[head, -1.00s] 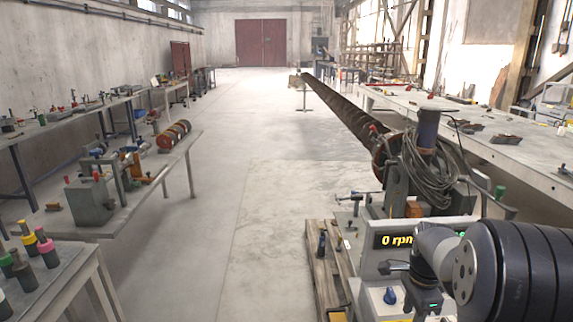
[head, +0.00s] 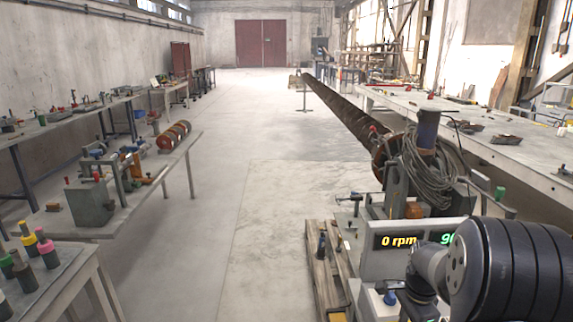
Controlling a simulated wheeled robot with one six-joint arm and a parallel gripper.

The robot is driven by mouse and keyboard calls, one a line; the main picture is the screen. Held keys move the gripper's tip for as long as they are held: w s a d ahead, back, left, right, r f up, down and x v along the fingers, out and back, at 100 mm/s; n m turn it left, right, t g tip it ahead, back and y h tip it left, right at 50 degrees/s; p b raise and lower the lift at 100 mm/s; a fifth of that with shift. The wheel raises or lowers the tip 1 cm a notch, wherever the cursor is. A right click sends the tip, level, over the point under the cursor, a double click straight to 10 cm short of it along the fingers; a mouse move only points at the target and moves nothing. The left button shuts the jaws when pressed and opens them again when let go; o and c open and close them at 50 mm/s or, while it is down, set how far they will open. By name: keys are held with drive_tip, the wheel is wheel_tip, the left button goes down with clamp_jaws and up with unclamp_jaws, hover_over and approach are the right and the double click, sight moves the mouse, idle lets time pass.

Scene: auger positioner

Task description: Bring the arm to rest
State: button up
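My arm (head: 500,268) fills the lower right of the head view, with a dark ribbed section and a grey joint to its left. A small dark part, likely my gripper (head: 392,286), shows at the arm's left end, in front of the grey control box. Its fingers cannot be made out, and no held object can be seen. The control box (head: 372,262) stands behind the arm. Its display (head: 400,240) reads 0 rpm in yellow, with a green number beside it partly hidden by the arm.
A long auger (head: 340,106) runs from the machine toward the back. A coiled cable (head: 428,175) hangs above the box. A wooden pallet (head: 325,265) lies left of it. Benches with tools stand left, and a long table (head: 525,150) right. The middle floor is clear.

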drive_tip(key=n, duration=0.3)
drive_tip(key=shift+n, duration=0.4)
drive_tip(key=n, duration=0.4)
idle(0.4)
